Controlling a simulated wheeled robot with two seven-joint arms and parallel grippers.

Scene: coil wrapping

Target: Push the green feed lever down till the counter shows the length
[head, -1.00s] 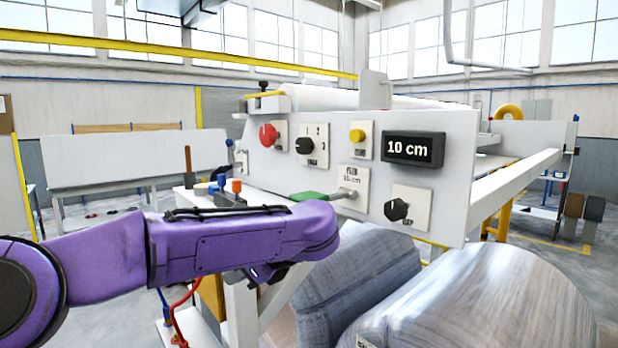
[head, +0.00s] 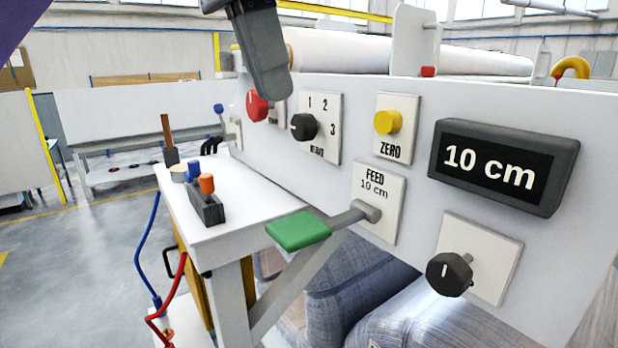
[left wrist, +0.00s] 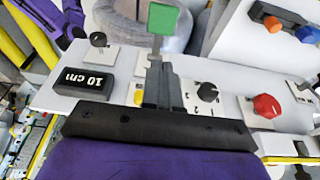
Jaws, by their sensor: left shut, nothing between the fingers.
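The green feed lever (head: 300,231) sticks out on a grey arm from the plate marked FEED 10 cm (head: 380,200). It slopes slightly down toward its green end in the head view. The counter (head: 503,166) on the white panel reads 10 cm. My left gripper (head: 272,88) is shut and empty, hanging at the top of the head view, above and left of the lever and apart from it. In the left wrist view the shut fingers (left wrist: 158,85) point toward the green lever end (left wrist: 163,18), and the counter (left wrist: 84,80) appears upside down. My right gripper is not in view.
A red knob (head: 257,105), a black selector (head: 303,127), a yellow ZERO button (head: 388,121) and a black lower knob (head: 449,273) sit on the panel. A side table (head: 195,221) holds coloured tools. Wrapped coils lie below the lever.

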